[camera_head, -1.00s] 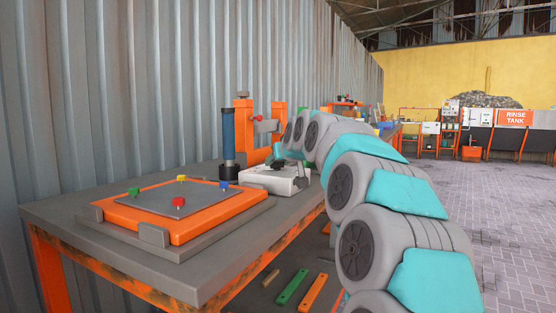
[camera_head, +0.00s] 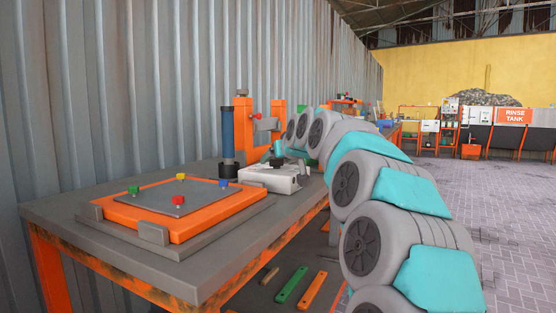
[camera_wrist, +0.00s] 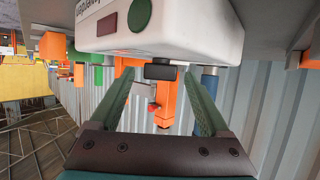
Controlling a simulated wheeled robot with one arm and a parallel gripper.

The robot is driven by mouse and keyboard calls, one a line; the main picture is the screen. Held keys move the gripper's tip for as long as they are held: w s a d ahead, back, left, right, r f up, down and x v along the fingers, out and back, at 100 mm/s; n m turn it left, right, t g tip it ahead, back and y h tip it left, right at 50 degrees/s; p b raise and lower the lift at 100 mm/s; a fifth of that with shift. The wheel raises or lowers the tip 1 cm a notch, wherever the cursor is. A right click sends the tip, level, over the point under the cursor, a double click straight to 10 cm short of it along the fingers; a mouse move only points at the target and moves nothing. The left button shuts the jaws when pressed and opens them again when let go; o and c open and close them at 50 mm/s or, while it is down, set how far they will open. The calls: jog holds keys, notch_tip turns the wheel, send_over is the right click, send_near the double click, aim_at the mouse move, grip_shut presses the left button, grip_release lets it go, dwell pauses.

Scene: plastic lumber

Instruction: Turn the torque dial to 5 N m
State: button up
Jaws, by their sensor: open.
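The white instrument box (camera_head: 268,179) stands on the grey bench beside the orange fixture. In the wrist view the box (camera_wrist: 170,40) fills the top, upside down, with a green round button (camera_wrist: 139,14), a dark red panel and partly cut-off lettering. A short dark knob (camera_wrist: 160,72), perhaps the torque dial, sticks out from the box's edge. My gripper (camera_wrist: 157,77) is open, one green finger on each side of the knob. I see no clear contact. No dial scale or 5 N m mark is legible. In the head view my fingers cannot be made out.
An orange fixture (camera_head: 243,130) and a blue cylinder (camera_head: 227,132) stand behind the box. An orange-framed plate (camera_head: 174,198) with small coloured blocks lies at the bench's near end. Corrugated wall runs close behind. Green and orange bars (camera_head: 313,290) lie below the bench.

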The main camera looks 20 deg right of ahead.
jog(key=shift+v, duration=3.95)
